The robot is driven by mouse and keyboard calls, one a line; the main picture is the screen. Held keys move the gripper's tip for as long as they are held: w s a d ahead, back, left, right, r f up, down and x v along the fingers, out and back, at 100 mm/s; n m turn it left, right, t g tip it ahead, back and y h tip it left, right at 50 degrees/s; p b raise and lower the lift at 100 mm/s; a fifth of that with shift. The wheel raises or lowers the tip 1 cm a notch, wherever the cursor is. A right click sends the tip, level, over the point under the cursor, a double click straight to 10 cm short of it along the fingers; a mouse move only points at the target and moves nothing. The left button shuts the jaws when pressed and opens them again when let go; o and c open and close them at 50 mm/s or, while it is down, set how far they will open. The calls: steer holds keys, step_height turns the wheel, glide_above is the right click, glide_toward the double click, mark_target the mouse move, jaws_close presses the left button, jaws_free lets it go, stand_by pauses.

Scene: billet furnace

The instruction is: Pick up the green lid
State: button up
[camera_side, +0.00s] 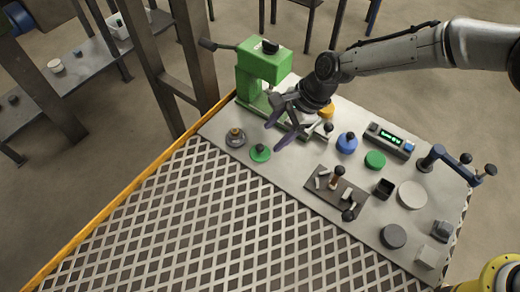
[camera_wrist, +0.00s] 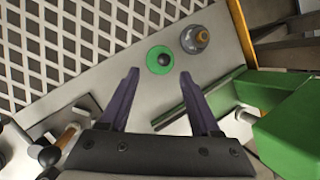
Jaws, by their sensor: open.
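The green lid (camera_side: 260,153) is a flat round disc with a dark knob on top. It lies on the grey plate near its left edge. In the wrist view the green lid (camera_wrist: 160,59) shows just beyond the fingertips, roughly centred between them. My gripper (camera_side: 272,136) is open and empty, with its purple fingers pointing toward the lid from the upper right. In the wrist view my gripper (camera_wrist: 158,72) has both fingers apart and nothing between them. The gap in height between fingers and lid is hard to judge.
A grey round piece with a knob (camera_side: 235,138) stands close beside the lid. A green press (camera_side: 262,65) with a lever stands behind my gripper. A blue knobbed piece (camera_side: 347,143), a green disc (camera_side: 375,160) and a dark tray (camera_side: 330,200) lie right. Lattice flooring (camera_side: 180,220) is clear in front.

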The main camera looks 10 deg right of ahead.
mark_target(262, 146)
steer(key=shift+w+x, duration=0.15)
steer(key=shift+x, duration=1.65)
steer(key=shift+w+x, duration=0.2)
steer(key=shift+x, duration=1.65)
jaws_close()
